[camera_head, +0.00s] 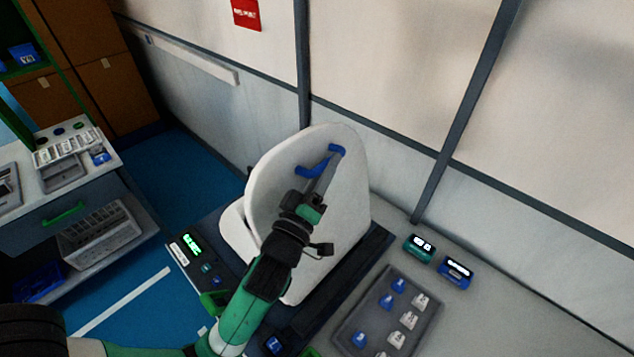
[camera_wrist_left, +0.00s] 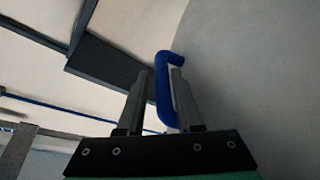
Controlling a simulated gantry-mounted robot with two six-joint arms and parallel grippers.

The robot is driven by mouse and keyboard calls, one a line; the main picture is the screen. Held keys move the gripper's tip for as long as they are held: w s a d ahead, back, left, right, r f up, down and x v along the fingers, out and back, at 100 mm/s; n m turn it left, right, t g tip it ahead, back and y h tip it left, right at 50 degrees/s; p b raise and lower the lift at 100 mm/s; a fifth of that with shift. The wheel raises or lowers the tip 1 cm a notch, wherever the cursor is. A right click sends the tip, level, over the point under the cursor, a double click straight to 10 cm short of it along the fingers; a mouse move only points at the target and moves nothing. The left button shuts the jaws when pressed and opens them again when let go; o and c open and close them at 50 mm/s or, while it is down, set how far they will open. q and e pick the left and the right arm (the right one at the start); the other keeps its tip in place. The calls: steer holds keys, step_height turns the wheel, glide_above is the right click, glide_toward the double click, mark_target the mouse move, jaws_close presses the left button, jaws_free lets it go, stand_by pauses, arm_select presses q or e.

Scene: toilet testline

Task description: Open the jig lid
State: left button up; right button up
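The jig lid (camera_head: 345,215) is a large white, rounded panel standing raised, tilted back toward the wall. The blue handle (camera_head: 314,169) is on its front face near the top. In the left wrist view the handle (camera_wrist_left: 164,92) lies between the two fingers of my left gripper (camera_wrist_left: 163,85). The handle is close to the right finger, with a narrow gap on the left. My left gripper (camera_head: 324,180) looks open around the handle in the head view, at the end of my green arm. My right gripper is in neither view.
A dark panel with a lit green display (camera_head: 191,244) is left of the jig. A grey tray (camera_head: 374,300) with blue and white pieces and two small display boxes (camera_head: 420,248) are at its right. The wall (camera_head: 400,100) stands close behind; blue floor (camera_head: 190,175) is clear at left.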

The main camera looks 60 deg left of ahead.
arm_select(q)
steer(key=b+v, duration=0.1)
steer(key=v, duration=1)
steer(key=shift+a, duration=0.1)
